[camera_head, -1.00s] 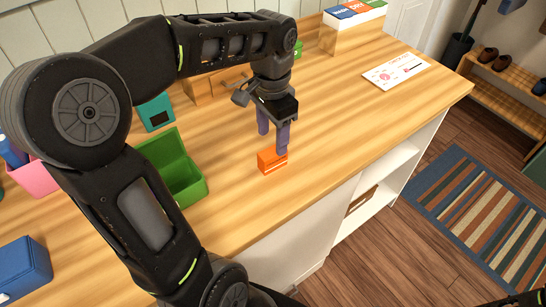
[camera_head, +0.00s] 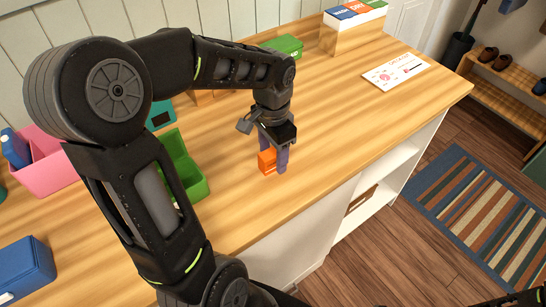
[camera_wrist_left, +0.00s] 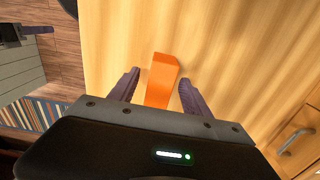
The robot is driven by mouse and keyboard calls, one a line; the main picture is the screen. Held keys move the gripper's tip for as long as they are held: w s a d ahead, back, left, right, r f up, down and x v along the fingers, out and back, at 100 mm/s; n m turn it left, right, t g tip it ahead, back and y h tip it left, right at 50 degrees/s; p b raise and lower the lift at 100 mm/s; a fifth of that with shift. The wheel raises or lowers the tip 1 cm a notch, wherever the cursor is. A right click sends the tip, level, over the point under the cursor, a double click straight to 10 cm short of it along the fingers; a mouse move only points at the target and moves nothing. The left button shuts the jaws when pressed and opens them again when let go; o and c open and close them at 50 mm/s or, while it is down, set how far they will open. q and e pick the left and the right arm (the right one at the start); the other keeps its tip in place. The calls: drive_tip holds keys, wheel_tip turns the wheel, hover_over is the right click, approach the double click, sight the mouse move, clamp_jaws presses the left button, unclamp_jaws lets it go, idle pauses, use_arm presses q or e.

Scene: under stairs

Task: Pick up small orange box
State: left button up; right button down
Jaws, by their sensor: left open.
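The small orange box (camera_head: 267,161) sits on the wooden counter, close to its front edge. My left gripper (camera_head: 277,162) is lowered over it from above, and its purple fingers partly cover the box in the head view. In the left wrist view the orange box (camera_wrist_left: 161,80) lies between the two open fingers (camera_wrist_left: 158,88), with a gap on each side. My right gripper does not show clearly in the head view.
A green open box (camera_head: 183,165) and a pink bin (camera_head: 45,170) stand on the left of the counter, with a blue box (camera_head: 24,268) nearer. A paper card (camera_head: 396,72) lies at the right. The counter between box and card is clear.

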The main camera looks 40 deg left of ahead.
use_arm(q)
drive_tip(key=shift+c, duration=0.2)
idle(0.3)
clamp_jaws()
idle(0.4)
